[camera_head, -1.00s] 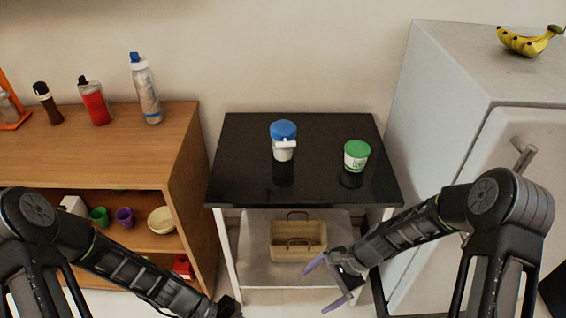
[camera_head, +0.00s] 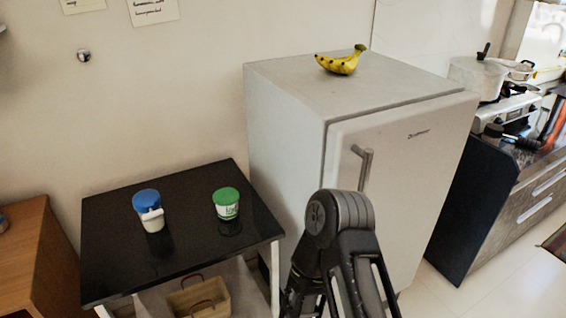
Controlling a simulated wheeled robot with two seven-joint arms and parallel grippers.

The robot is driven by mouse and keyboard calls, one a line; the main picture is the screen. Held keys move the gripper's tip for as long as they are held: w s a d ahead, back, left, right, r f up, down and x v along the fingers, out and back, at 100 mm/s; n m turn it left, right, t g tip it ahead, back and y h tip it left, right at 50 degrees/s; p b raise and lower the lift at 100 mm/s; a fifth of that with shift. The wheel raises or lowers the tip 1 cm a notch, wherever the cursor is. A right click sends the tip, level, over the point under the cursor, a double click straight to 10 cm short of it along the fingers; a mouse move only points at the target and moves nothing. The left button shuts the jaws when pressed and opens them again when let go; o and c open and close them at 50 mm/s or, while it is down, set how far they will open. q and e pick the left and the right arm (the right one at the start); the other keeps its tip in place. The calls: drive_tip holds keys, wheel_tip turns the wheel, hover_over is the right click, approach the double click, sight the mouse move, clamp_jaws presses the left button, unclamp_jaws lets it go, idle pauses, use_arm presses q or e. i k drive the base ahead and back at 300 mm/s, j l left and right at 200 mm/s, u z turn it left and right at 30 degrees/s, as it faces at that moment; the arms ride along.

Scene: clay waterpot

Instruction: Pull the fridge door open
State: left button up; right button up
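The white fridge (camera_head: 285,110) stands in the middle of the view. Its door (camera_head: 425,170) faces right and front and looks shut. A grey metal handle (camera_head: 365,168) sits upright near the door's left edge. My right arm stands in front of the door's lower left part and hides some of it, just below the handle. Neither gripper shows in this view.
Bananas (camera_head: 342,62) lie on top of the fridge. A black-topped table (camera_head: 185,225) on the left holds a blue-lidded container (camera_head: 148,209) and a green-lidded tub (camera_head: 226,203), with a basket (camera_head: 199,299) below. A dark counter (camera_head: 490,200) with a stove and pot stands right. Floor shows between.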

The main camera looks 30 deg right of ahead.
sight(406, 159)
drive_tip(key=z, duration=1.75)
